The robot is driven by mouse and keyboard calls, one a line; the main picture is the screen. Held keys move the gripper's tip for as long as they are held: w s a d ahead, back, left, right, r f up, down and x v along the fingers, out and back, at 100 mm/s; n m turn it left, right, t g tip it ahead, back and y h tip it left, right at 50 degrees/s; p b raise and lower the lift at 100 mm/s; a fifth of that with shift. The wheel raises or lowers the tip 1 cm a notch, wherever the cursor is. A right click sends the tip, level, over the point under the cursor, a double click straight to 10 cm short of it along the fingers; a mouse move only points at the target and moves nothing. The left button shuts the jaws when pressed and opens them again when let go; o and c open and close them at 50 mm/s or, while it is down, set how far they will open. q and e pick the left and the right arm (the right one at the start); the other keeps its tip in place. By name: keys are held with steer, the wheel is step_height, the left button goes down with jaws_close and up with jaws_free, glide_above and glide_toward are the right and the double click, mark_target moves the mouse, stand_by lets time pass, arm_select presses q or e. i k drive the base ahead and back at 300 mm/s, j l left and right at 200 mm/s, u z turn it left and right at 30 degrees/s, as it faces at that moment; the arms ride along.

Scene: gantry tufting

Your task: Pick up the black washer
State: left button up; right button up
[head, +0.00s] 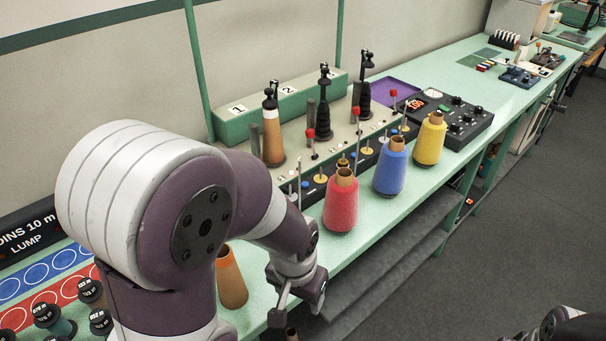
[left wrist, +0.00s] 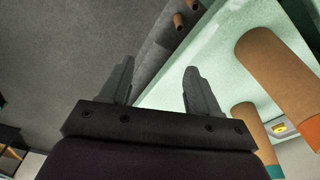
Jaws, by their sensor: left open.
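I cannot pick out a black washer in either view. My left gripper (head: 296,306) hangs at the front edge of the green bench, right of the orange cone (head: 231,277). In the left wrist view its two fingers (left wrist: 157,72) are spread apart with nothing between them. The fingers reach over the bench edge, with grey surface beyond. My left arm covers part of the bench in the head view. My right gripper's fingers do not show; only a dark part of my own body shows at the bottom right.
Red (head: 341,204), blue (head: 389,171) and yellow (head: 429,143) cones stand along the bench's front. Behind them is a rail of red-knobbed posts and a green numbered box (head: 234,124). Black-capped spools (head: 47,315) stand at lower left. The aisle floor (head: 500,220) is clear.

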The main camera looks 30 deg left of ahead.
mark_target(285, 187)
steer(key=i+l+u, duration=0.15)
steer(key=u, duration=0.25)
steer(key=i+l+u, duration=0.15)
steer(key=u, duration=0.2)
steer(key=i+l+u, duration=0.1)
steer(key=l+u, duration=0.65)
steer(key=i+j, duration=0.05)
